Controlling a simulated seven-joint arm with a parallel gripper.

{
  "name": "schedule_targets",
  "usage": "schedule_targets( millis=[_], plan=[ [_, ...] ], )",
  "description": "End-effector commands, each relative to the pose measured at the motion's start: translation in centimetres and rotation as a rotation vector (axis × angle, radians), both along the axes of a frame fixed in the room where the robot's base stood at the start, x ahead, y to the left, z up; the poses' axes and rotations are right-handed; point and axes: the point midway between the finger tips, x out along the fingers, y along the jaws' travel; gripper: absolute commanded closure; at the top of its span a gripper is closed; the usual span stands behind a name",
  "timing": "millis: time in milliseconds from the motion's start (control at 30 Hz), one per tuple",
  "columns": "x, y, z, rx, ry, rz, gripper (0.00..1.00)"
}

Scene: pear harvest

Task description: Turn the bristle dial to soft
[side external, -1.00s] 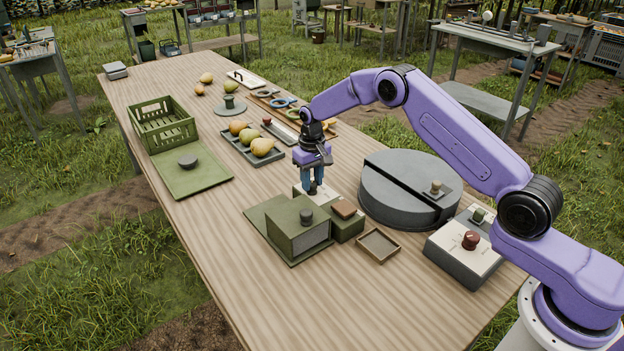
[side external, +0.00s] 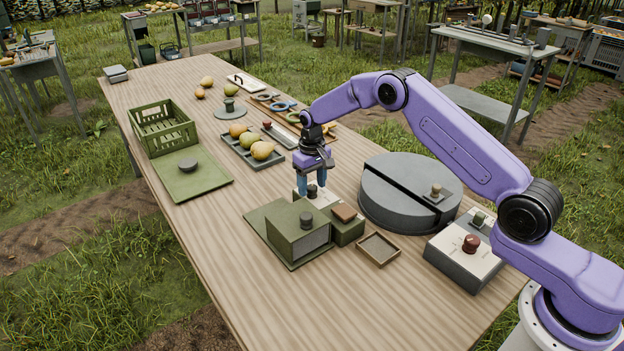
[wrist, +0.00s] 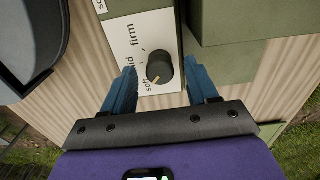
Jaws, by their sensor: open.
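The bristle dial is a dark round knob (wrist: 160,66) on a white plate (wrist: 125,30) printed with firm, a partly hidden middle label, and soft. Its tan pointer mark faces the lower left in the wrist view, toward the word soft. In the side view the knob (side external: 312,191) sits below my gripper (side external: 312,184). My gripper (wrist: 161,80) is open, with its blue fingers apart on either side of the knob. I see gaps between the fingers and the knob.
A green box (side external: 298,236) with a knob and a smaller green block (side external: 347,231) stand in front of the plate. A big grey drum (side external: 395,196) is to the right. A tray of pears (side external: 238,152) lies behind to the left. The table's front left is clear.

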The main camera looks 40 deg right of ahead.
Motion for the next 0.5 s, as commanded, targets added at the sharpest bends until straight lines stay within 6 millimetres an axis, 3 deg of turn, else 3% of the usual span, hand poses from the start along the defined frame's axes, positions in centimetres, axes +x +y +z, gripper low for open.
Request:
schedule_targets(
  millis=[167,500],
  plan=[
    [0.0,0.0,1.2,0.000,-0.001,-0.001,0.42],
    [0.1,0.0,7.9,0.000,-0.004,-0.001,0.42]
  ],
)
